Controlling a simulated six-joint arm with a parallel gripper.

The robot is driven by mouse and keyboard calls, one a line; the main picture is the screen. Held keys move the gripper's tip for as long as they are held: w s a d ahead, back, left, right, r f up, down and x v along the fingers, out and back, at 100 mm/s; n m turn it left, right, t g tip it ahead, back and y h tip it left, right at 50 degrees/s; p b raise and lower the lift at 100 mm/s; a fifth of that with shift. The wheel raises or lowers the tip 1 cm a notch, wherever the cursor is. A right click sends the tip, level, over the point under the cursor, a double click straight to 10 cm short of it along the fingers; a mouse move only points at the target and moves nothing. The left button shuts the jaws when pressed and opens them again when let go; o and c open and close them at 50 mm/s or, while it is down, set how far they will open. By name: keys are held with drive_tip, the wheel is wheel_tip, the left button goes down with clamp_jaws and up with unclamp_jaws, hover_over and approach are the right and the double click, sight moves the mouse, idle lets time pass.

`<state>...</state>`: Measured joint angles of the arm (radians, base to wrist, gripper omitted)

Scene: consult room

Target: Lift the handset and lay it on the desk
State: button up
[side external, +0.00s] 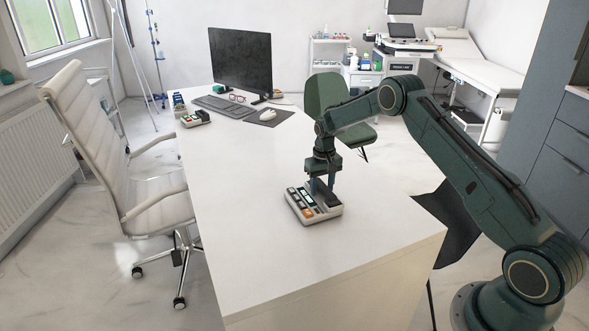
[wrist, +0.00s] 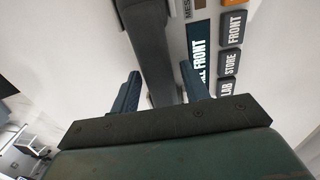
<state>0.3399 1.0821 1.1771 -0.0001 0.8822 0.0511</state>
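A desk phone (side external: 300,210) with a pale base and coloured keys sits on the white desk (side external: 260,250) near its front end. Its dark grey handset (wrist: 155,50) lies along one side of the phone, beside the labelled keys (wrist: 230,60) in the wrist view. My gripper (side external: 323,184) is low over the phone, pointing down. In the wrist view my gripper (wrist: 160,90) is open, with one finger on each side of the handset and slight gaps showing. In the side view the fingers partly hide the handset.
A second phone-like device (side external: 195,119), a monitor (side external: 241,60), keyboard (side external: 220,105), glasses and mouse stand at the desk's far end. A white chair (side external: 110,150) is at the left and a green chair (side external: 325,95) behind. The desktop around the phone is clear.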

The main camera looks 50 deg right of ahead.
sight(322, 185)
drive_tip(key=c, duration=0.8)
drive_tip(key=shift+c, duration=0.2)
drive_tip(key=shift+r, duration=0.2)
wheel_tip(322, 185, up, 20)
drive_tip(key=shift+f, duration=0.15)
idle(0.4)
drive_tip(key=w+a+f+m, duration=0.2)
drive_tip(key=w+a+f, duration=0.2)
drive_tip(key=a+f, duration=0.3)
drive_tip(key=w+a+f+m, duration=0.2)
drive_tip(key=w+a+f, duration=0.2)
drive_tip(key=a+f, duration=0.4)
drive_tip(key=a, duration=0.5)
drive_tip(key=shift+m, duration=0.3)
drive_tip(key=shift+d+f, duration=0.1)
drive_tip(key=shift+f, duration=0.1)
